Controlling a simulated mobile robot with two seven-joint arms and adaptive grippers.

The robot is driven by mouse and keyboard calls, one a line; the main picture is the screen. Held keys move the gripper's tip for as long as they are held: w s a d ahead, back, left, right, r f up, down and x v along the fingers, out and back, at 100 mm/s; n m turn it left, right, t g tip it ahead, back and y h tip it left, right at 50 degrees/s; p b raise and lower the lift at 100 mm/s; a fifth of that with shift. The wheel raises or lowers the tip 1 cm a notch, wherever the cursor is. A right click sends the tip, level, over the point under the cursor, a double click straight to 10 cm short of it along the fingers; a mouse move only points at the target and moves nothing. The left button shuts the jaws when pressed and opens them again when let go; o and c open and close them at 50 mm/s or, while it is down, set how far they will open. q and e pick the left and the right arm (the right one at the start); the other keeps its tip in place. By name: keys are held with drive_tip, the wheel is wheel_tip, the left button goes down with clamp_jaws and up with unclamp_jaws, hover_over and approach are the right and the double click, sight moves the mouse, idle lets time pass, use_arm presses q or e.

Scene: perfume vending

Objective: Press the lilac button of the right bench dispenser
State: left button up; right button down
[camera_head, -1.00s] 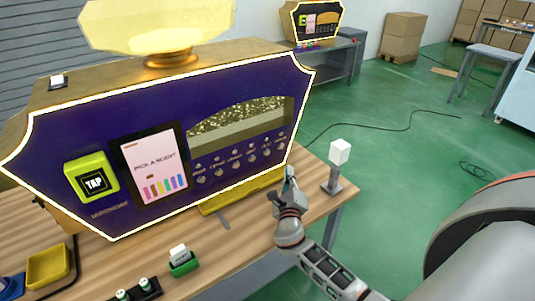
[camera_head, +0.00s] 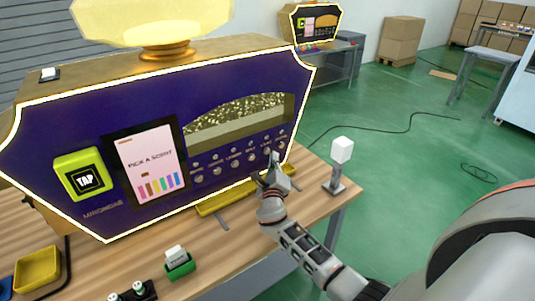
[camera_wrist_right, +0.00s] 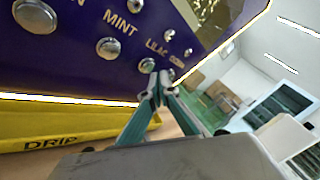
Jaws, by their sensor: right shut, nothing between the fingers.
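The right bench dispenser (camera_head: 125,220) is a dark purple machine with a glowing pale outline, on a wooden bench. A row of round silver buttons runs under its window. In the right wrist view the lilac button (camera_wrist_right: 147,65) sits below the word LILAC, between the mint button (camera_wrist_right: 108,48) and the last one. My right gripper (camera_head: 274,157) is shut and empty at the right end of the row. In the wrist view its fingertips (camera_wrist_right: 159,80) are just below and right of the lilac button, very close; I cannot tell if they touch. My left gripper is out of view.
A yellow drip tray (camera_head: 208,208) juts out below the buttons. A screen (camera_head: 150,165) and a green TAP pad (camera_head: 82,175) are at left. A green holder (camera_head: 180,268) stands in front.

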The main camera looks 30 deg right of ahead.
idle(0.8)
drive_tip(key=shift+w, duration=0.1)
idle(0.5)
drive_tip(key=shift+w, duration=0.35)
drive_tip(key=shift+w+a, duration=0.1)
drive_tip(key=shift+w, duration=0.35)
idle(0.7)
idle(0.3)
drive_tip(key=shift+s+p, duration=0.5)
drive_tip(key=shift+s, duration=0.35)
